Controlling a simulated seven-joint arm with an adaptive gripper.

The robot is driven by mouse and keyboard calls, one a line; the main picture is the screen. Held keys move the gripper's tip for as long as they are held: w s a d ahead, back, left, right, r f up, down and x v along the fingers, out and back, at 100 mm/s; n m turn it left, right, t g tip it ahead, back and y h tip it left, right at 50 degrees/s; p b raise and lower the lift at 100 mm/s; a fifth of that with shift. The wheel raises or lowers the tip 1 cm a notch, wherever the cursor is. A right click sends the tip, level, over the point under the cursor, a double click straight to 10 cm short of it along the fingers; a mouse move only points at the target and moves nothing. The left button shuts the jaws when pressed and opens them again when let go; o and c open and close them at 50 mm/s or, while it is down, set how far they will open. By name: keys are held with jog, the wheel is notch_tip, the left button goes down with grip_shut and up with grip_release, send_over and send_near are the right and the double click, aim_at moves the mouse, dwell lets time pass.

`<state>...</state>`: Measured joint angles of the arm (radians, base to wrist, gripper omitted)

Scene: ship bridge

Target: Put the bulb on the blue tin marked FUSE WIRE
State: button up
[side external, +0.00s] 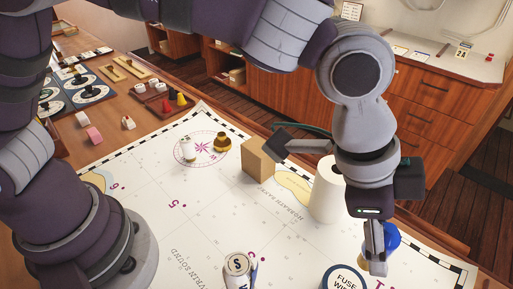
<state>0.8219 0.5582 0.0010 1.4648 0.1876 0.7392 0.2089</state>
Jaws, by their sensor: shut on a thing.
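The tin marked FUSE WIRE (343,280) stands at the bottom edge of the side view, with a white lid face and a blue rim; its lower part is cut off. My gripper (377,262) points down just right of the tin, above the chart. It is shut on a rounded blue thing (392,237), which seems to be the bulb. The fingers hide much of it, so its full shape does not show.
A white roll (326,192) stands behind my gripper, beside a cardboard box (257,160). A brass piece (222,143) and a small white item (188,149) are farther back. The chart's middle is clear.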

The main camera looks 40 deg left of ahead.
notch_tip(320, 180, down, 8)
jog(key=shift+f, duration=0.1)
jog(key=o, duration=0.9)
jog(key=shift+c, duration=0.2)
jog(key=v, duration=1.2)
jog(key=w+a+r+n+t+y, duration=0.1)
jog(key=a+r+n, duration=0.15)
jog(key=a, duration=0.35)
jog(key=w+a+r+n+t, duration=0.1)
jog(key=a+r+n, duration=0.15)
jog(key=a, duration=0.35)
jog(key=s+a+n+t+y, duration=0.1)
jog(key=s+a+n, duration=0.2)
jog(key=a, duration=0.3)
jog(key=s+a+f+n+y, duration=0.1)
jog(key=s+a+n+y, duration=0.1)
jog(key=a+n, duration=0.3)
jog(key=shift+s+a+f+n+t, duration=0.35)
jog(key=shift+s+a, duration=0.25)
jog(key=shift+a, duration=0.35)
